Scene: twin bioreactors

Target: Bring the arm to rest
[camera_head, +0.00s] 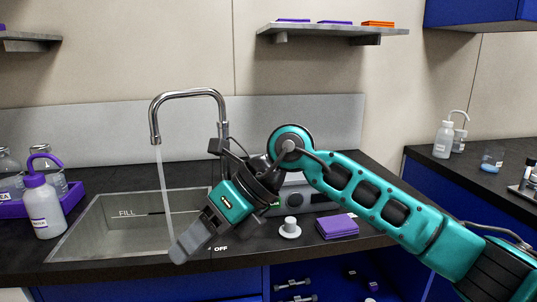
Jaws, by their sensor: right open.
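My right arm comes in from the right, teal and black, and reaches across the counter. Its gripper (184,247) is open and empty, pointing down and left above the front right edge of the sink (105,232). I see it from the side, so the gap between its fingers is hard to make out. My left gripper is not in view.
The chrome tap (188,93) runs a stream of water into the sink. A wash bottle (42,208) stands left, by a purple tray (72,197). A white knob (290,228) and purple box (338,226) sit near the arm. A grey device (318,202) is partly hidden behind it.

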